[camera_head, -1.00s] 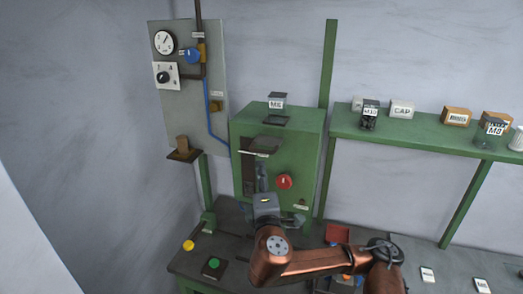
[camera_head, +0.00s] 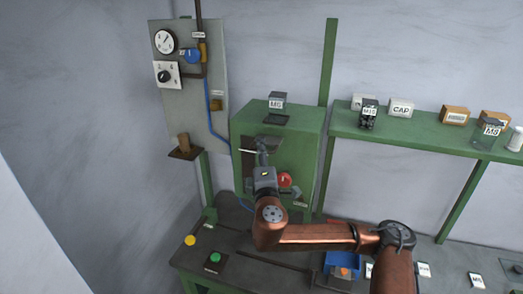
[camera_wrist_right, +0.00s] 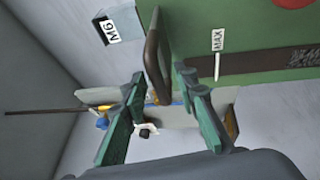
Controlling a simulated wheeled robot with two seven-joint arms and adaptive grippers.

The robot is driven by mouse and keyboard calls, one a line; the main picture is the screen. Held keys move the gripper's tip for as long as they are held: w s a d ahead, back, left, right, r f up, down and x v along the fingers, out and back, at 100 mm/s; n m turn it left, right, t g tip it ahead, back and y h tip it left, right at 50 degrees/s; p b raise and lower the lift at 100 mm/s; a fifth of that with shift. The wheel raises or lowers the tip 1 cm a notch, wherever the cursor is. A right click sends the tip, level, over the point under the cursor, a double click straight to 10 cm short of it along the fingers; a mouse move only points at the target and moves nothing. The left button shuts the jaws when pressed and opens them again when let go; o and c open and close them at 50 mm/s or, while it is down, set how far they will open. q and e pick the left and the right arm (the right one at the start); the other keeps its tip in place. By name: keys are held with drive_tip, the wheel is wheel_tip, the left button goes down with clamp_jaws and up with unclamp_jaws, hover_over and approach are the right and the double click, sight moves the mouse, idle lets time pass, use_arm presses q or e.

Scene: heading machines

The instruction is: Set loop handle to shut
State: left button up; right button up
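The loop handle (camera_wrist_right: 153,58) is a dark brown loop at the edge of the green machine in the right wrist view. A MAX label (camera_wrist_right: 218,41) is on the machine beside it. My right gripper (camera_wrist_right: 160,88) is open, with its two green fingers apart. The loop lies ahead of the gap between the fingertips, and I cannot tell whether it is between them. In the head view my right gripper (camera_head: 262,150) is at the front of the green machine (camera_head: 298,143), by a dark plate. The gripper hides the loop there. My left gripper is not in view.
A red knob (camera_head: 285,180) is just right of the gripper. A grey panel (camera_head: 217,75) with gauge and blue valve knob (camera_head: 193,56) stands at left. A green shelf (camera_head: 420,138) with boxes is at right. A blue bin (camera_head: 342,262) is on the bench below my arm.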

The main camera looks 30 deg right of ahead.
drive_tip(key=shift+c, duration=0.3)
clamp_jaws()
idle(0.3)
